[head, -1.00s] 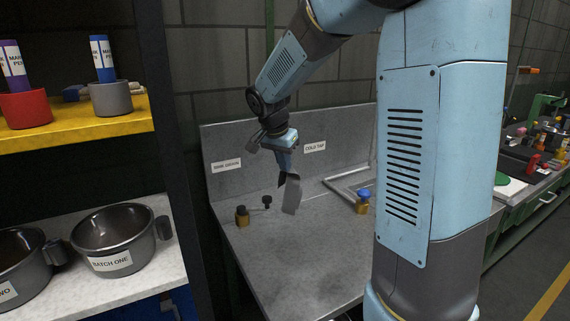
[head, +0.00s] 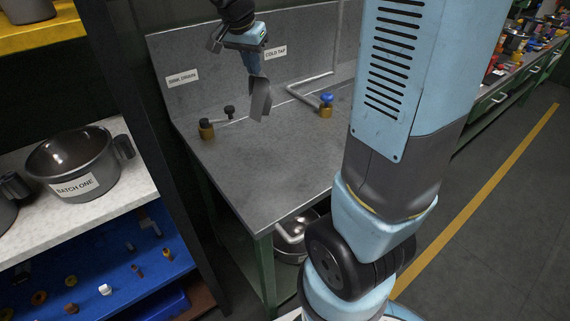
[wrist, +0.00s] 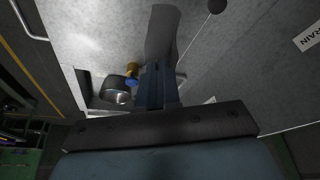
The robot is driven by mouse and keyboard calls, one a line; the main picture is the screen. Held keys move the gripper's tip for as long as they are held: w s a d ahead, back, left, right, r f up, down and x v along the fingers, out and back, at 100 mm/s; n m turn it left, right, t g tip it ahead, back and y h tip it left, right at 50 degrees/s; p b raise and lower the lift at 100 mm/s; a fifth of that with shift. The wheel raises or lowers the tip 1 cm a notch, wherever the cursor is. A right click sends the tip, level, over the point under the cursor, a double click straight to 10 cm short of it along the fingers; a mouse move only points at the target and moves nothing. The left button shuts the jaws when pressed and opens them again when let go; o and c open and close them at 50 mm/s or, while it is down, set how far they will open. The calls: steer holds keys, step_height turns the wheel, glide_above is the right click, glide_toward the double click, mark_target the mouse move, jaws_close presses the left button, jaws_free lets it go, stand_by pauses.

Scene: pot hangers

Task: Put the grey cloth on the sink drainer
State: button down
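My gripper (head: 253,72) is shut on the grey cloth (head: 261,100). The cloth hangs down from the fingertips as a narrow folded strip. The sink drainer is the grey speckled worktop (head: 265,155) with an upright back panel. The cloth is in front of that panel and over the worktop's rear part. I cannot tell whether its lower end touches the worktop. In the wrist view the cloth (wrist: 163,35) extends beyond the finger (wrist: 152,88).
A brass tap with a blue knob (head: 326,104) and a bent spout stand at the right rear. The worktop's middle and front are clear. A BATCH ONE pot (head: 75,160) sits on the left shelf.

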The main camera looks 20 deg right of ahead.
steer(key=s+d+f, duration=0.2)
steer(key=s, duration=1)
steer(key=shift+s+d, duration=0.35)
steer(key=shift+d, duration=0.05)
steer(key=shift+f, duration=0.1)
steer(key=w+d+f+m+g+b, duration=0.15)
steer(key=w+d+m+g, duration=0.5)
steer(key=d+m, duration=0.75)
steer(key=s+a+f, duration=0.3)
steer(key=a+f, duration=0.3)
steer(key=a, duration=0.1)
steer(key=s+a+f+m+t, duration=0.1)
steer(key=s+a+f, duration=0.2)
steer(key=a+f, duration=0.3)
steer(key=s+a+f+m, duration=0.1)
steer(key=s+a+f, duration=0.2)
steer(key=a+f, duration=0.3)
steer(key=shift+s+a+f, duration=0.2)
steer(key=shift+a, duration=0.65)
steer(key=shift+s+a+f, duration=0.15)
steer(key=shift+a+f, duration=0.05)
steer(key=shift+a, duration=0.65)
